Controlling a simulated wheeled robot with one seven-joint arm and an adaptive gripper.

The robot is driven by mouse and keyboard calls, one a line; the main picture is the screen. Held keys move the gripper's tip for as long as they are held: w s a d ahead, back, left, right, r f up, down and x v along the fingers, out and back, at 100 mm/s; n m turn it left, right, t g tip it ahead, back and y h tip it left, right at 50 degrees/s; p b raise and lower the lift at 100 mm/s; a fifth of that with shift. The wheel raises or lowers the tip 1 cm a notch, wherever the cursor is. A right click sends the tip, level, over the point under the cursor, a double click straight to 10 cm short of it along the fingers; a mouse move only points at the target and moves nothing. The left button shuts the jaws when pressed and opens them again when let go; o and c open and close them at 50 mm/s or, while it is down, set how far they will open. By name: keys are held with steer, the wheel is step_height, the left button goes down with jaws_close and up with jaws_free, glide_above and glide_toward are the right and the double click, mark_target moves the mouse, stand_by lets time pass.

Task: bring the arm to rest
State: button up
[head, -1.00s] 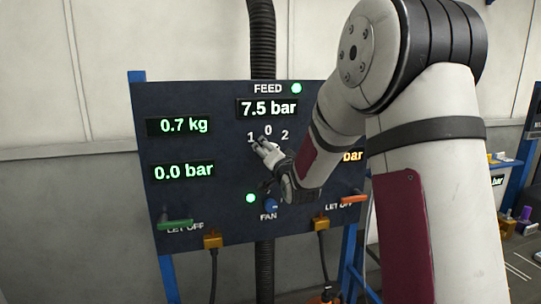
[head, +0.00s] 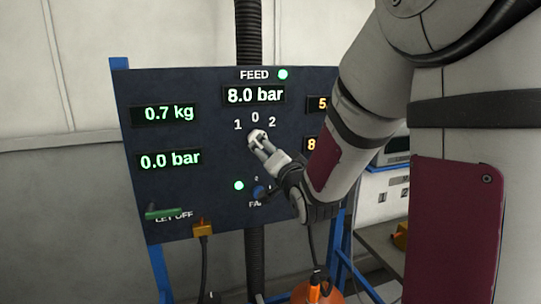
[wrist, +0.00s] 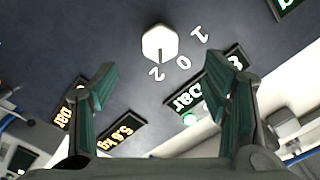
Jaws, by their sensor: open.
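My gripper (head: 264,146) is in front of the dark panel, just below the 1-0-2 dial marks in the head view. In the wrist view my gripper (wrist: 160,80) is open, its two green-lined fingers wide apart with nothing between them. The white selector knob (wrist: 158,43) shows beyond the fingertips, apart from them as far as I can tell. Its dark mark points toward the 0 and 2 side; the exact setting is unclear. My forearm hides the panel's right part.
The feed readout (head: 254,95) shows 8.0 bar under a lit green lamp (head: 283,74). Left readouts show 0.7 kg (head: 166,113) and 0.0 bar (head: 169,160). A blue fan knob (head: 258,191) sits close below my gripper. A green let-off lever (head: 165,212) juts out lower left.

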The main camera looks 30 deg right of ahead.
stand_by(0.5)
steer(key=s+a+f+n+g+y, duration=0.1)
steer(key=s+a+n+g, duration=0.2)
steer(key=s, duration=0.7)
steer(key=s+a+f+n+g+y, duration=0.1)
steer(key=s+a+n+g, duration=0.3)
steer(key=s, duration=0.6)
steer(key=s+a+f+n+g+y, duration=0.1)
steer(key=s+a+n+g, duration=0.3)
steer(key=s+a, duration=0.3)
steer(key=s+g, duration=0.1)
steer(key=s, duration=0.2)
steer(key=shift+a+f, duration=0.25)
steer(key=shift+w, duration=0.1)
